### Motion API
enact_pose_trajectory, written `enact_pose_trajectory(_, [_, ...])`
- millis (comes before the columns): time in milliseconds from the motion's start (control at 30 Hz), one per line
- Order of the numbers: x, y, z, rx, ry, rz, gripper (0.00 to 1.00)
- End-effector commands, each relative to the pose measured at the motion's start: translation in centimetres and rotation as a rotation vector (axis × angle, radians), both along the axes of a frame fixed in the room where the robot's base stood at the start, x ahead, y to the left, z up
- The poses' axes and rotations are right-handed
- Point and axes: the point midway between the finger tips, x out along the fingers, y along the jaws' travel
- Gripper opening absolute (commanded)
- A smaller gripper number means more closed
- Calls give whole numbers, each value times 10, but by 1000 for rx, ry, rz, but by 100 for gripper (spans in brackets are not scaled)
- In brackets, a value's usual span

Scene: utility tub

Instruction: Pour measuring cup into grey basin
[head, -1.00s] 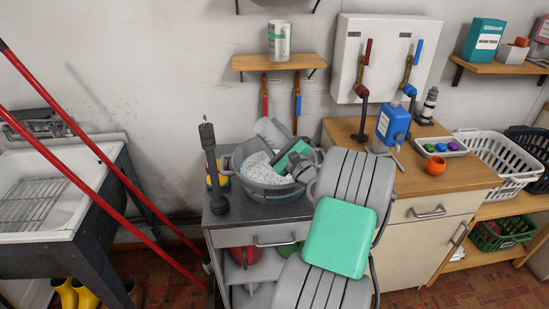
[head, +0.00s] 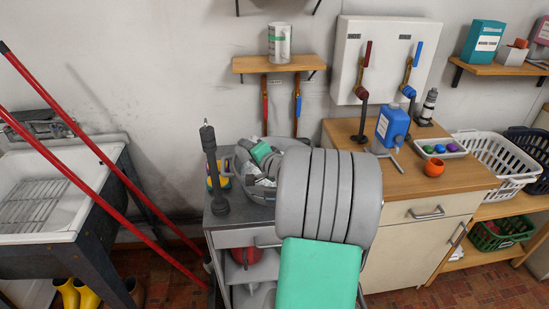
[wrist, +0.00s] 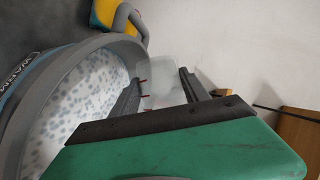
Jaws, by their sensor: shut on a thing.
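The grey basin (head: 243,178) stands on the cart's dark top, its right part hidden behind my arm. In the wrist view the basin (wrist: 108,42) lies at left, with white, grey-speckled contents inside. My gripper (wrist: 160,88) is shut on the measuring cup (wrist: 164,72), a pale translucent shape between and beyond the fingers. The cup is beside the basin's rim in that view. Its tilt and contents cannot be made out. In the head view my arm hides much of the gripper, and the cup is not clear.
A wooden shelf (head: 279,64) with a white can hangs above. Red poles lean at left.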

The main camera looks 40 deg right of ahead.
Motion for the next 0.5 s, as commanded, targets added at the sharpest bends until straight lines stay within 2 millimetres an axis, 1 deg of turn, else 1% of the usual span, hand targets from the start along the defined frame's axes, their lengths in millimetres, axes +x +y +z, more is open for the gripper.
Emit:
enact_pose_trajectory(33, [2,3,-4,-69,35,6,4])
enact_pose_trajectory(167, [3,4,-19,-258,142,6,4])
enact_pose_trajectory(200, [3,5,-19,-313,173,7,4])
enact_pose_trajectory(233, [4,7,-11,-351,192,7,4])
enact_pose_trajectory(300, [5,9,-6,-436,240,7,4])
enact_pose_trajectory(433, [13,22,0,-562,313,9,4])
enact_pose_trajectory(500, [11,18,17,-564,318,2,4])
